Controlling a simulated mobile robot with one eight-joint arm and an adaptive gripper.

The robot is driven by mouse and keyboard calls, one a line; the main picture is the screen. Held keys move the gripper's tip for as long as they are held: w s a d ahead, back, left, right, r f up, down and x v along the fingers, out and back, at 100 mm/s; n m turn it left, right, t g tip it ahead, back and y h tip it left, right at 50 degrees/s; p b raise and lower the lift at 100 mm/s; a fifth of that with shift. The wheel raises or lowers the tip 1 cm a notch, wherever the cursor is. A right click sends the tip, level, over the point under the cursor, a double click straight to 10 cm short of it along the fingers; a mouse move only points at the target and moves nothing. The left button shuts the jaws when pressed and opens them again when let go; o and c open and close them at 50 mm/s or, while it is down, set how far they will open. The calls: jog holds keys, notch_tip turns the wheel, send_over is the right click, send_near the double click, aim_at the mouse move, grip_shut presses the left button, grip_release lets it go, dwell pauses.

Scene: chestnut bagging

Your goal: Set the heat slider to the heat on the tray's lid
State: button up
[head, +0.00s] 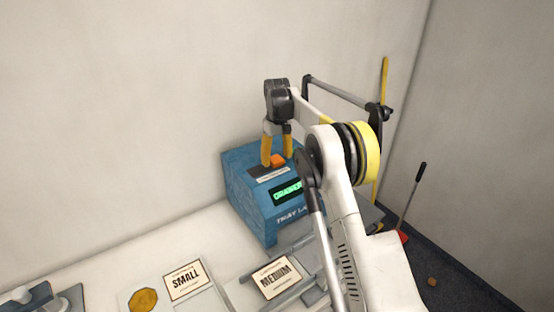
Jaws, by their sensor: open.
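A blue machine (247,197) stands on the white counter against the wall. Its top carries a dark panel with an orange slider knob (277,160). A pale label strip lies just in front of the knob. A green lit display (287,194) is on its front, with lettering below it that my arm partly hides. My gripper (277,157) points down over the top panel, its two yellow fingers apart on either side of the orange knob. I cannot tell whether they touch it. No tray lid with a heat mark can be made out.
Cards reading SMALL (185,281) and MEDIUM (276,277) lie at the front of the counter. A round golden-brown piece (143,300) is beside the SMALL card. A red-ended tool with a dark handle (413,200) leans at the right, above the dark floor.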

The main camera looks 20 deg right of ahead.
aim_at(277, 158)
notch_tip(277, 158, up, 12)
jog(key=shift+f, duration=0.25)
jog(key=s+a+r+m+t+b, duration=0.1)
jog(key=s+r+t+b, duration=0.15)
jog(key=s, duration=0.75)
jog(key=s+a+r+m+t+b, duration=0.1)
jog(key=s+a+r+b, duration=0.2)
jog(key=s, duration=0.8)
jog(key=s+f+t+b, duration=0.2)
jog(key=s+f, duration=0.6)
jog(key=s, duration=0.3)
jog(key=s+f+m+t+b, duration=0.1)
jog(key=s+f+b, duration=0.1)
jog(key=s+f, duration=0.5)
jog(key=s, duration=0.4)
jog(key=shift+s+a+f+m+t, duration=0.15)
jog(key=shift+s+f+m+t, duration=0.1)
jog(key=shift+f+m+t, duration=0.1)
